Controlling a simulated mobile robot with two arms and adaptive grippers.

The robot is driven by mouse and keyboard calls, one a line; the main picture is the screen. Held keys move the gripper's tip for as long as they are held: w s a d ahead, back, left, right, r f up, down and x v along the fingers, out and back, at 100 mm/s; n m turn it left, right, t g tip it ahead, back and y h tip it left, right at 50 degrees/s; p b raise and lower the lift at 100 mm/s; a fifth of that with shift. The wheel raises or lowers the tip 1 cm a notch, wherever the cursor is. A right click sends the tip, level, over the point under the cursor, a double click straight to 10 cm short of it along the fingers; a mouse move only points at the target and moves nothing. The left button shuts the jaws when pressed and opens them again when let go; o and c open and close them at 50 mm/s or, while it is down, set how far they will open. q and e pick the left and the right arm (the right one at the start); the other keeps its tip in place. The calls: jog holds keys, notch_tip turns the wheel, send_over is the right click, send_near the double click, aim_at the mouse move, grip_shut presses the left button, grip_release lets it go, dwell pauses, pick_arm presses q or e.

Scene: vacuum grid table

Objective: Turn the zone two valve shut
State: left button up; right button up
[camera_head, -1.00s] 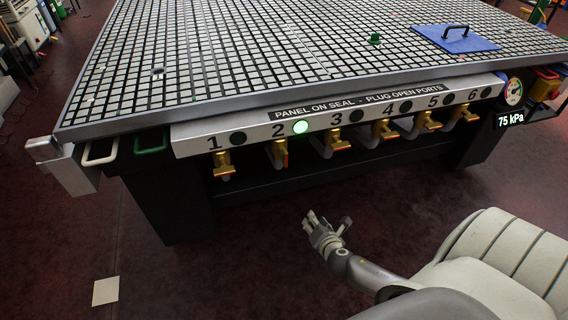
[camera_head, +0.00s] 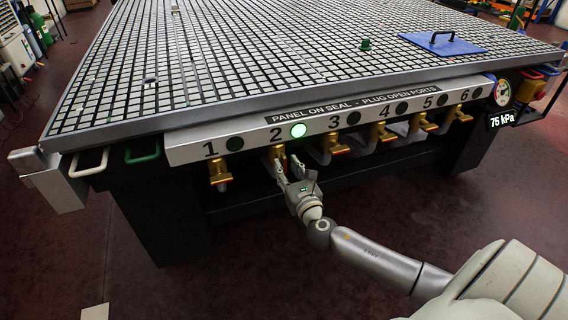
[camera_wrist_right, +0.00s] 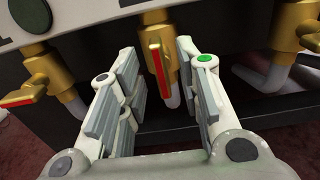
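The zone two valve (camera_head: 277,153) is brass and sits under the number 2 on the table's front panel. In the right wrist view its red-edged handle (camera_wrist_right: 156,70) hangs down, in line with its pipe. My right gripper (camera_head: 284,170) is at this valve, its fingers open on either side of the handle with gaps showing. The zone two lamp (camera_head: 298,130) is lit green; the other lamps are dark. My left gripper is not in view.
The zone one valve (camera_head: 219,176) and zone three valve (camera_head: 335,143) flank it closely, handles crosswise. A gauge (camera_head: 502,93) has a display reading 75 kPa. A blue panel (camera_head: 442,43) and a green plug (camera_head: 365,44) are on the grid table (camera_head: 215,107).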

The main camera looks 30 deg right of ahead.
aim_at(285, 165)
jog(key=shift+x, duration=1.55)
grip_shut()
